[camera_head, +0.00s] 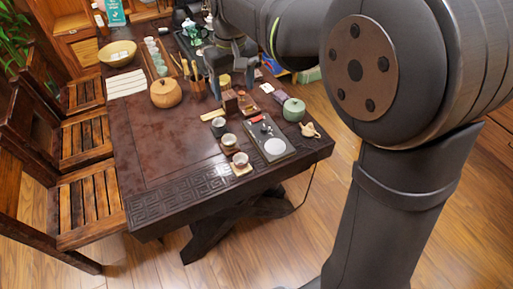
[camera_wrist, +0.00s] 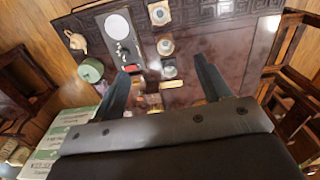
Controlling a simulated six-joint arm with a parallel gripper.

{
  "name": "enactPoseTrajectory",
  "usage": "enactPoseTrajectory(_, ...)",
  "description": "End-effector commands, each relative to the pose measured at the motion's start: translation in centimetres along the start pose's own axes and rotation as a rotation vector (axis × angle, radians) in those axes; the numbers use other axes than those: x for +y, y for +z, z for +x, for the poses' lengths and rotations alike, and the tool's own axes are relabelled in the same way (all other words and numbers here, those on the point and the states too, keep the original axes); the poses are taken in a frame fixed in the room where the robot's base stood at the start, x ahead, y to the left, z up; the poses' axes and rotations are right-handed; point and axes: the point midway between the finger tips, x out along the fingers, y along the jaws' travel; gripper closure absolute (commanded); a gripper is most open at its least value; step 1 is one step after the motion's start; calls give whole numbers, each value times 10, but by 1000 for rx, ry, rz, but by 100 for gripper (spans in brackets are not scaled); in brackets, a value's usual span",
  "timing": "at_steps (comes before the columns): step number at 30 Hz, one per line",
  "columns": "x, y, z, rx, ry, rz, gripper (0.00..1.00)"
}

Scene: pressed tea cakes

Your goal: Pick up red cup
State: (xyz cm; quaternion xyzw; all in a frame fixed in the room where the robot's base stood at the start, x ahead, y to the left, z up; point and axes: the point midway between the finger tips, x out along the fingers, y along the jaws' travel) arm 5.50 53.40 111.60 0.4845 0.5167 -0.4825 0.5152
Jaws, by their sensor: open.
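Three small cups stand in a line on the dark wooden table (camera_head: 150,150): a dark one (camera_head: 218,125), a brownish one (camera_head: 229,142) and a pale-rimmed, reddish-brown one (camera_head: 240,159) nearest the front edge. Which of them is the red cup is hard to tell at this size. In the wrist view the cups show at the top (camera_wrist: 159,13), the middle (camera_wrist: 165,46) and lower, near the finger tips (camera_wrist: 170,69). My gripper (camera_head: 233,87) is open and empty, above the table behind the cups; its two fingers (camera_wrist: 161,70) also show in the wrist view.
A dark tray (camera_head: 277,130) with a white disc and a small red item lies right of the cups. A green round pot (camera_head: 293,109) and a small tan teapot (camera_head: 310,131) stand further right. A round wooden pot (camera_head: 165,93) stands left of my gripper. The table's left front is clear.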

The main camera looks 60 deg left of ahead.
Motion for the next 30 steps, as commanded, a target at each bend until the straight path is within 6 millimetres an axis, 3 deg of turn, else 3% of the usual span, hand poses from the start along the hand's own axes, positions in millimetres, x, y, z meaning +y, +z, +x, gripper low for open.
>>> enactPoseTrajectory(1,2,-1,27,-12,-2,-51,30)
enactPoseTrajectory(3,4,-2,60,-14,-3,-138,30)
enactPoseTrajectory(6,6,0,100,-11,-3,-246,30)
enactPoseTrajectory(11,7,1,131,-6,-2,-327,30)
enactPoseTrajectory(24,6,3,220,-8,-2,-328,30)
enactPoseTrajectory(30,6,2,244,-4,-1,-328,30)
